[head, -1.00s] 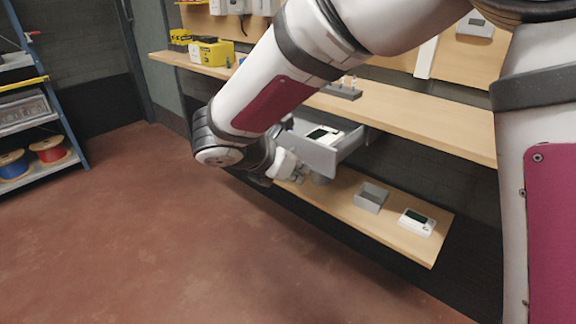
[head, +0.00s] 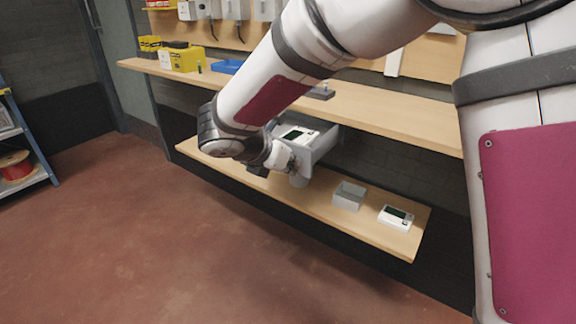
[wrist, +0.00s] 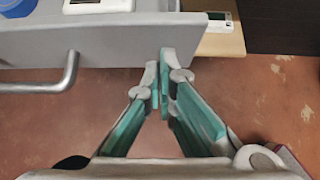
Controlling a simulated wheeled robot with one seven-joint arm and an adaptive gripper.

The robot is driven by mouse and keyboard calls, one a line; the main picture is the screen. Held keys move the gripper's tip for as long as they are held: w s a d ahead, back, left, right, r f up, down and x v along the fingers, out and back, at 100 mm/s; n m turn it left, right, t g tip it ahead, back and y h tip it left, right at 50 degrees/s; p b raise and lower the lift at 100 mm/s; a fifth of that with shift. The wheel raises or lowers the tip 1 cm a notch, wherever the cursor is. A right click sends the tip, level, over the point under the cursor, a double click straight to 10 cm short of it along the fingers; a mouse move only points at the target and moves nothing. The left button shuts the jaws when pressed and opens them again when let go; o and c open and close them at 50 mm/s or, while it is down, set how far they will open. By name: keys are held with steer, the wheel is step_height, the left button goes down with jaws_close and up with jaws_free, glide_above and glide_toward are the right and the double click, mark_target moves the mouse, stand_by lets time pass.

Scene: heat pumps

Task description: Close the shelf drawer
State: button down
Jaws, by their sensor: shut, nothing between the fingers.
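The grey shelf drawer (head: 326,143) hangs under the upper wooden shelf and stands open, with a white device with a dark screen (head: 299,133) inside. In the wrist view the drawer's grey front (wrist: 110,42) fills the upper left, with its bar handle (wrist: 69,75) to the left of my gripper. My gripper (wrist: 159,66) is shut and empty, its fingertips at the lower edge of the drawer front near its right end. I cannot tell whether they touch it. In the head view my gripper (head: 290,165) is at the drawer's front, partly hidden by my wrist.
The upper shelf (head: 390,110) holds a yellow box (head: 186,59) and a blue bin (head: 228,67). The lower shelf (head: 325,212) holds a grey open box (head: 349,195) and a white device (head: 396,217). The floor in front is clear. A blue rack stands far left.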

mark_target(328, 135)
steer(key=w+d+p, duration=0.1)
steer(key=w+d, duration=0.2)
steer(key=w, duration=0.1)
steer(key=w+d+p, duration=0.1)
steer(key=w+d, duration=0.3)
steer(key=w, duration=0.1)
steer(key=w+d+p, duration=0.1)
steer(key=w+d, duration=0.3)
steer(key=shift+w+p, duration=0.4)
